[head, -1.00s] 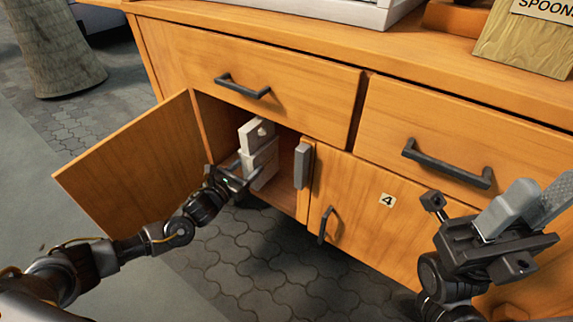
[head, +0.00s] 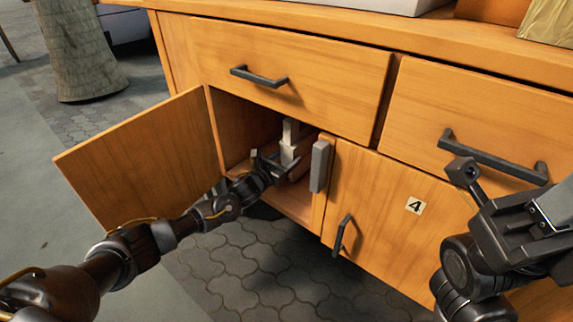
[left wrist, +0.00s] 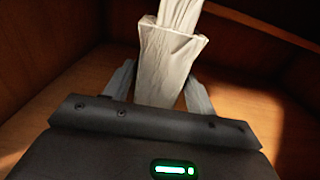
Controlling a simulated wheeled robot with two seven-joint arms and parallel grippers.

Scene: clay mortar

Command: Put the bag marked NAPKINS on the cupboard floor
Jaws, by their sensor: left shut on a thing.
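A pale, whitish bag (head: 288,152) with a narrow top is inside the open cupboard. In the left wrist view the bag (left wrist: 163,62) stands between the two grey fingers. My left gripper (head: 277,167) has reached in at the front of the cupboard and is shut on the bag. No marking shows on the bag's visible side. The cupboard floor (head: 292,203) is bare wood near its front edge; I cannot tell whether the bag touches it. My right gripper (head: 520,215) is in front of the drawers at the right, partly cut off, its jaws unclear.
The cupboard's left door (head: 145,165) stands wide open. A grey block-like part (head: 319,166) sits at the right edge of the opening. The door marked 4 (head: 385,210) is shut, as are both drawers (head: 285,70) above. Paved ground lies in front.

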